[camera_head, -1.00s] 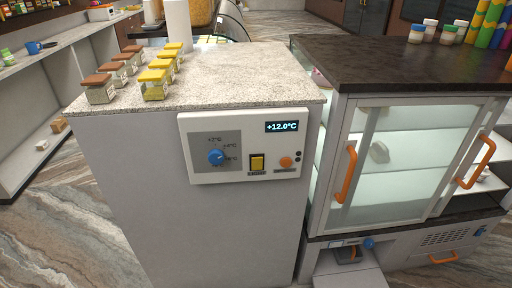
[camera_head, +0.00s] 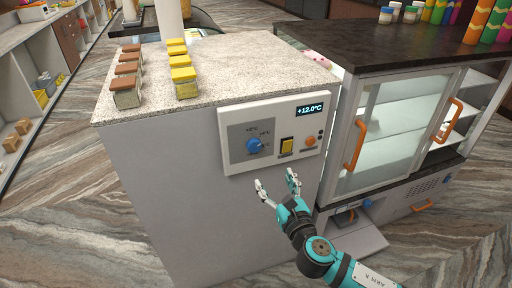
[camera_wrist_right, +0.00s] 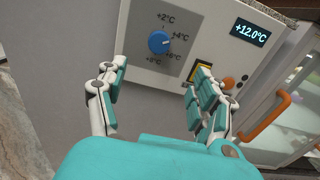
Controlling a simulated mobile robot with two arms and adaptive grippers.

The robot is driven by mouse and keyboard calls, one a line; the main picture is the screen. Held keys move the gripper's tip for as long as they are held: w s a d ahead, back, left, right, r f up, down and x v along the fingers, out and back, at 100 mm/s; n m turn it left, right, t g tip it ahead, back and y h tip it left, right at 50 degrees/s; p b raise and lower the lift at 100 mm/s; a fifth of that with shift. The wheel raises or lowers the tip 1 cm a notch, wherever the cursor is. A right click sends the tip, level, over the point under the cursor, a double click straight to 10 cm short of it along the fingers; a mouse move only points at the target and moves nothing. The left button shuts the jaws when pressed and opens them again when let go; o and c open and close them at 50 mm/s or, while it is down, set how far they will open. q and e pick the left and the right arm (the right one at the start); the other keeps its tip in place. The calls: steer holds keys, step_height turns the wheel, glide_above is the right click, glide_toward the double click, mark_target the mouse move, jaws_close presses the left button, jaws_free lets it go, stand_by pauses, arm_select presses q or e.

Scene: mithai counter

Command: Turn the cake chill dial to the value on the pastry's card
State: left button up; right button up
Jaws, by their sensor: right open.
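The cake chill dial is a blue knob (camera_head: 254,145) on the white control panel (camera_head: 230,166) at the front of the counter. It also shows in the wrist view (camera_wrist_right: 159,42), ringed by marks from +2°C to +8°C. The display (camera_head: 310,110) reads +12.0°C. My right gripper (camera_head: 277,182) is open and empty, below the panel in the head view. In the wrist view its spread fingers (camera_wrist_right: 158,84) stand either side below the dial, apart from it. The pastry's card is not clearly seen. My left gripper is out of view.
A yellow switch (camera_head: 287,146) and an orange button (camera_head: 310,141) sit right of the dial. Jars with brown and yellow lids stand on the speckled countertop (camera_head: 225,75). A glass cabinet with an orange handle (camera_head: 355,146) stands at the right.

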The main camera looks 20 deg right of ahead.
mark_target(255, 148)
steer(key=w, duration=1)
steer(key=w+p, duration=0.1)
steer(key=w, duration=0.4)
steer(key=shift+w+a, duration=0.2)
steer(key=shift+a, duration=0.2)
steer(key=c, duration=1.1)
